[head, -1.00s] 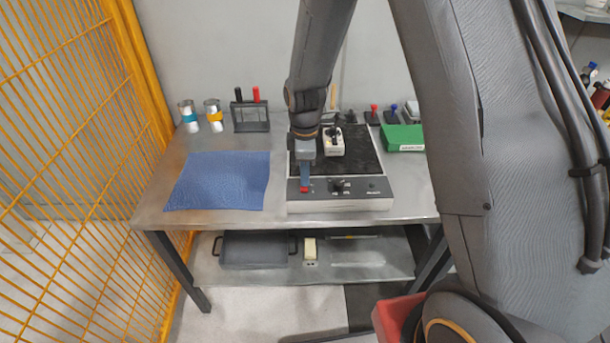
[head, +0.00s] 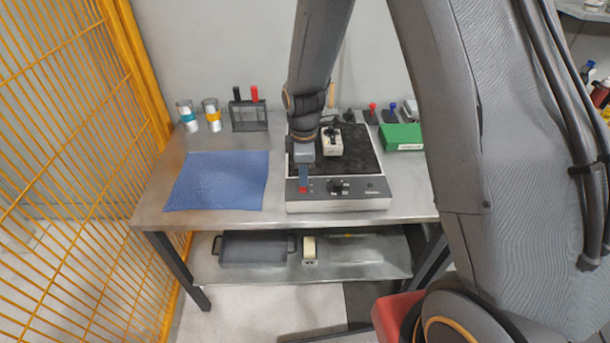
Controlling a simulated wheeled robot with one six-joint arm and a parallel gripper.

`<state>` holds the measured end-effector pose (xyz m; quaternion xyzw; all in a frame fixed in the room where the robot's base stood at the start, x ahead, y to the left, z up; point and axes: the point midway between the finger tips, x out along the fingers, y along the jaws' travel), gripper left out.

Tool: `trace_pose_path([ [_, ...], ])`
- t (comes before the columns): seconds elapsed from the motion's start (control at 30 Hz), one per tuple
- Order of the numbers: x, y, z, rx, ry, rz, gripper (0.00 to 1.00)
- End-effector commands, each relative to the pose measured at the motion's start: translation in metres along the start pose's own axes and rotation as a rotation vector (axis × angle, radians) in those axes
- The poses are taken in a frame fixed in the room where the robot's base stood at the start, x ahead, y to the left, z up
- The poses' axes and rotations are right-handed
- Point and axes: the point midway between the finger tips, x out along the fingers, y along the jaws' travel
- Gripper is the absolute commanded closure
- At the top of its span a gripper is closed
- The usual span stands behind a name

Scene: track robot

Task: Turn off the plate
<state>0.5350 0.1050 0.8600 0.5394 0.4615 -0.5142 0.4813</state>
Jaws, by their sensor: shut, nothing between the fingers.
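The plate (head: 365,168) is a hot plate with a black top and a grey front panel, standing on the metal table. Its panel carries a dark knob (head: 335,186) in the middle and a red button or lamp (head: 303,190) at the left. My gripper (head: 304,184) is shut and empty, pointing down over the left end of the panel. Its tips are at or just above the red part; I cannot tell whether they touch. A white block with a black top (head: 332,142) sits on the plate's black surface. My arm hides the plate's back left part.
A blue cloth (head: 218,181) lies left of the plate. Two cans (head: 212,118) and a rack with black and red handles (head: 249,127) stand behind it. A green box (head: 402,138) is at the right. A yellow mesh fence (head: 80,150) borders the left side.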

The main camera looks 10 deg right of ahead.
Motion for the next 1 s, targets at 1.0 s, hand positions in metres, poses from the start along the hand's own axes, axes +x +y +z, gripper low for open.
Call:
trace_pose_path([
  [1.0, -0.137, 0.006, 0.003, 0.005, 0.003, 0.005, 1.00],
])
